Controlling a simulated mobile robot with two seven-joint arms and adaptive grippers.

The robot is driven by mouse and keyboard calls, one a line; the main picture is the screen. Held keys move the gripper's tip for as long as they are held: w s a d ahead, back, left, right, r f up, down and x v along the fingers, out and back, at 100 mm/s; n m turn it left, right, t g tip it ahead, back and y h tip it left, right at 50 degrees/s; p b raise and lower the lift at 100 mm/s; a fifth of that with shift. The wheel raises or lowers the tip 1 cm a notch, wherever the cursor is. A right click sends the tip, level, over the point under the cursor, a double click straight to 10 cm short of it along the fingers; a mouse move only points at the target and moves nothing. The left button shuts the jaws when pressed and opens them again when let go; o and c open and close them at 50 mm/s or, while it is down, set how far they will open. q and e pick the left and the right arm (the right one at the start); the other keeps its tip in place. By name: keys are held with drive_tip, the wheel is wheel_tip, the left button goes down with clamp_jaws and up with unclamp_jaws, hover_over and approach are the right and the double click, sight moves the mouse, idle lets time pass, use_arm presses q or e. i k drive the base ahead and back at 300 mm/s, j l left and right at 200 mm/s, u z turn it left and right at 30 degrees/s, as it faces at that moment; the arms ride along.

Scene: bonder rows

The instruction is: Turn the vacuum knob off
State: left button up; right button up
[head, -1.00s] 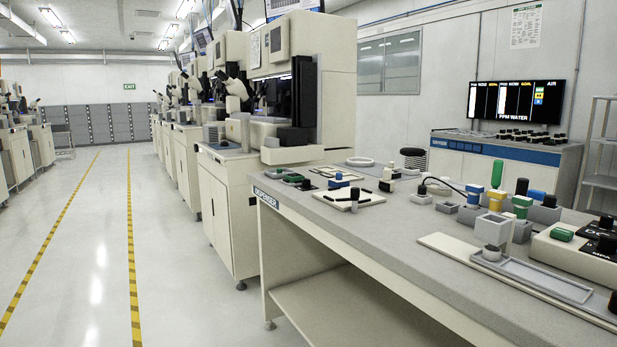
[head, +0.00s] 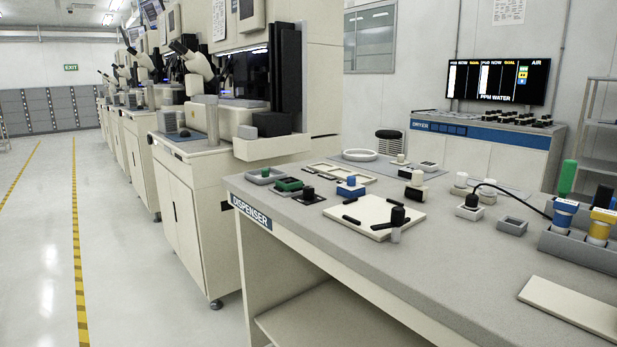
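No knob in the head view can be read as the vacuum knob. A small black knob (head: 308,192) stands on a dark plate near the front left of the dispenser bench (head: 300,228). It has no readable label, so I cannot tell whether it is the vacuum knob or how it is set. Several black knobs (head: 505,119) sit on the far console and are too small to read. Neither of my grippers is in view.
On the bench are a green-topped block (head: 289,185), a cream board (head: 375,217) with black parts, a cabled black piece (head: 470,204) and a grey rack (head: 583,247) with coloured bottles. Bonder machines (head: 270,90) stand at left. The aisle floor (head: 45,250) is clear.

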sight(307, 191)
drive_tip(key=i+j+z, duration=0.15)
drive_tip(key=i+j, duration=0.3)
drive_tip(key=i+j+z, duration=0.15)
drive_tip(key=i+j, duration=0.25)
drive_tip(key=j, duration=0.15)
